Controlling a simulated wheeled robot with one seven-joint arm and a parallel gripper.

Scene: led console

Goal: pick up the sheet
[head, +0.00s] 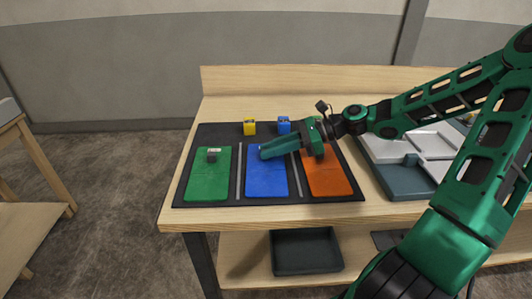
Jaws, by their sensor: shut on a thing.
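Three flat coloured sheets lie side by side on a dark mat (182,191): a green sheet (208,180), a blue sheet (266,179) and an orange sheet (329,180). The green one has a small dark block and a pale label near its far end. I cannot tell which sheet the task means. My gripper (265,152) points left, its tips over the far part of the blue sheet and its body over the far end of the orange one. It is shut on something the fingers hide.
A yellow block (249,127) and a blue block (284,125) stand behind the sheets. A grey tray (432,142) lies to the right, partly behind my arm. A dark bin (306,251) sits on the lower shelf. The wooden table (213,215) has a raised back board.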

